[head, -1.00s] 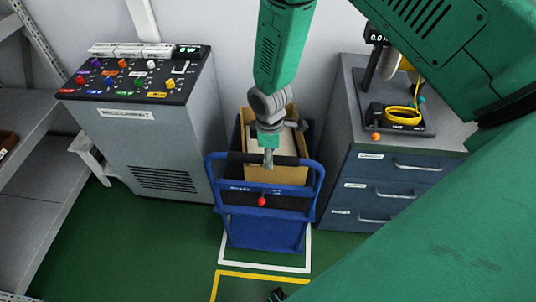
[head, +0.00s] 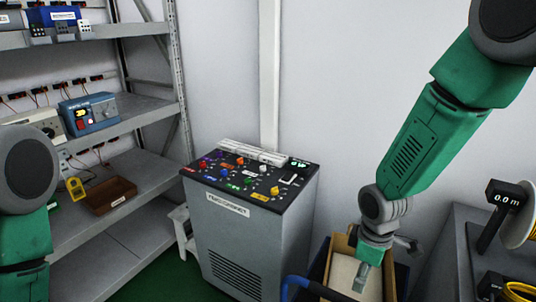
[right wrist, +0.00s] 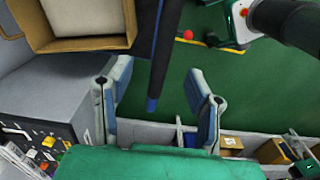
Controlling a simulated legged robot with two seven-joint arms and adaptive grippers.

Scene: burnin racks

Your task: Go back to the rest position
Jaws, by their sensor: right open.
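My right gripper (head: 362,278) hangs in the lower right of the head view, in front of a cardboard box (head: 392,284). In the right wrist view its two blue-grey fingers (right wrist: 157,85) stand wide apart with nothing held between them. The dark bar of the blue cart (right wrist: 165,50) passes behind the gap; I cannot tell how far off it is. The open box (right wrist: 80,45) is at the upper left there. My left arm (head: 25,190) shows at the left edge of the head view; its gripper is out of frame.
A grey cabinet (head: 245,225) with coloured knobs on top stands mid-view. Grey shelves (head: 140,110) on the left hold a blue device (head: 90,113) and a brown tray (head: 110,195). A drawer unit (head: 462,265) is at the right. Green floor (right wrist: 245,85) shows beyond the fingers.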

